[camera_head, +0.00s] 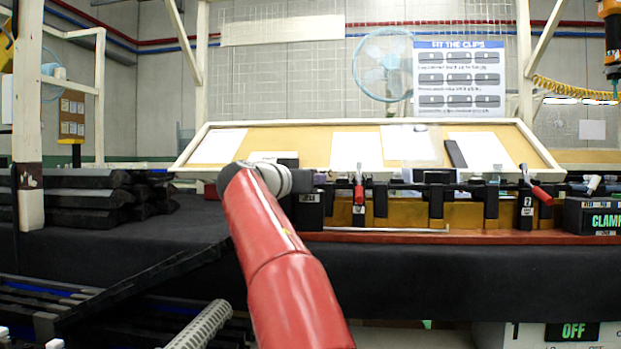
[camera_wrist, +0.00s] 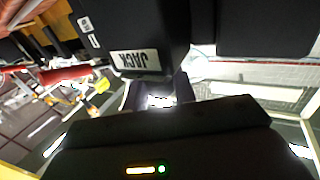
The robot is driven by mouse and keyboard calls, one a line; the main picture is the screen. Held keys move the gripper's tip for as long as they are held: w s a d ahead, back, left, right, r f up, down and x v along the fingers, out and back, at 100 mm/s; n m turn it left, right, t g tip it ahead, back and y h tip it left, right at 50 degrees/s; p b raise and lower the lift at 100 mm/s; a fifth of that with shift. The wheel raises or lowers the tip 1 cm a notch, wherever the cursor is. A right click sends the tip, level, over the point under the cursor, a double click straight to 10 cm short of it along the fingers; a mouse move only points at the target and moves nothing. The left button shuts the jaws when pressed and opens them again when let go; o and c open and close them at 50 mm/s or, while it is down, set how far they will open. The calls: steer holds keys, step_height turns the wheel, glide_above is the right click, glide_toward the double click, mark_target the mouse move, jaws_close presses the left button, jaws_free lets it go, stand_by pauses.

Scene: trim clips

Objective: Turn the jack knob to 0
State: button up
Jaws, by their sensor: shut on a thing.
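A black box with a white JACK label (camera_wrist: 136,62), seen upside down, is right in front of my gripper in the wrist view. My gripper (camera_wrist: 158,88) has its dark fingers closed at the box's lower edge, around the place of the jack knob. The knob is mostly hidden by the fingers and the dark gripper body, so its pointer and the 0 mark cannot be read. In the head view my red arm reaches to the left end of the bench fixture and covers the gripper and knob.
Red-handled clamps (camera_head: 359,186) stand along the fixture to the right of my arm. Black trim pieces (camera_head: 85,196) are stacked at the left. A sloped board (camera_head: 300,150) stands behind.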

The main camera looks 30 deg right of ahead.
steer(key=o, duration=1)
steer(key=shift+c, duration=0.2)
steer(key=b+v, duration=0.1)
steer(key=v, duration=0.6)
steer(key=shift+s+a+b, duration=0.15)
steer(key=shift+a+b, duration=0.15)
steer(key=shift+a, duration=0.05)
